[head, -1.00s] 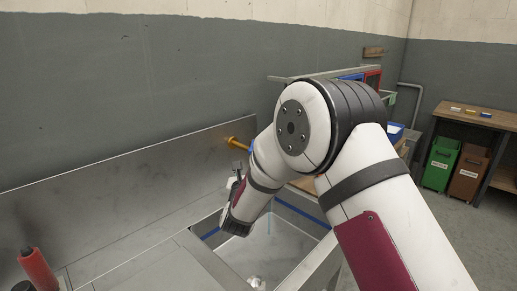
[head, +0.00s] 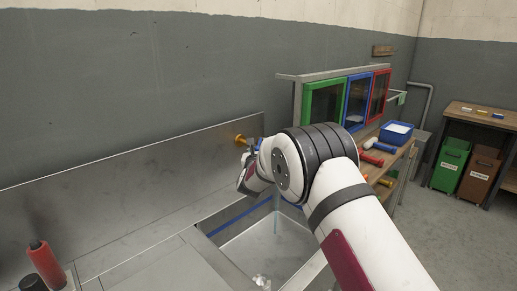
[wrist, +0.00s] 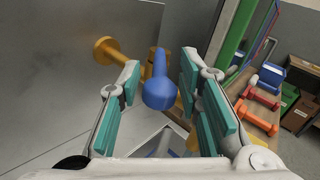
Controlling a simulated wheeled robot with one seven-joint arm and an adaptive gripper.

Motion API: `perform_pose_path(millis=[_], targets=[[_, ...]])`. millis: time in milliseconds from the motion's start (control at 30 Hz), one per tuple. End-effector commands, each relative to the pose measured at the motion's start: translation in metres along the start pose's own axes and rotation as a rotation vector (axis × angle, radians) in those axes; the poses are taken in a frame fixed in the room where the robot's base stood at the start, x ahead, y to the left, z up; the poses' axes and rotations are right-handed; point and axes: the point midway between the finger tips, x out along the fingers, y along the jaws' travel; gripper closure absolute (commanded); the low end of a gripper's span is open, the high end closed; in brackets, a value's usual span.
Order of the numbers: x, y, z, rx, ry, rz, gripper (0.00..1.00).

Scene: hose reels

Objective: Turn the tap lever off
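The brass tap (head: 241,139) sticks out from the steel splashback above the sink. In the wrist view the tap's brass pipe (wrist: 123,56) comes from the upper left, and its blue lever (wrist: 160,86) points toward the camera. My gripper (wrist: 158,82) is open, with teal pads on either side of the blue lever; contact with either pad cannot be made out. In the head view my gripper (head: 247,165) is beside the tap, partly hidden by my arm, which also covers most of the lever. A thin water stream (head: 277,213) falls into the sink.
The steel sink (head: 222,216) has a blue band inside. A shelf with green, blue and red frames (head: 324,102) stands to the right, above a bench with a blue bin (head: 396,133) and hose nozzles. A red cylinder (head: 44,264) stands at lower left.

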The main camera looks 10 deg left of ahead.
Motion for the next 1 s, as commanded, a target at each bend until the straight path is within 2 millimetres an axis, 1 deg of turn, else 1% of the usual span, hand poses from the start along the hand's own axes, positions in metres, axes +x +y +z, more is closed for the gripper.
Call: perform_pose_path(millis=[300, 333, 367, 400, 467, 833, 1000], targets=[[0.0021, 0.0003, 0.0002, 0.0, 0.0, 0.0, 0.68], [0.0021, 0.0003, 0.0002, 0.0, 0.0, 0.0, 0.72], [0.002, 0.0003, 0.0002, 0.0, 0.0, 0.0, 0.79], [0.002, 0.0003, 0.0002, 0.0, 0.0, 0.0, 0.88], [0.002, 0.0003, 0.0002, 0.001, 0.0, 0.0, 1.0], [0.0015, 0.0014, -0.0002, 0.001, 0.001, -0.003, 1.0], [0.0006, 0.0061, -0.0003, 0.003, 0.006, -0.03, 1.0]])
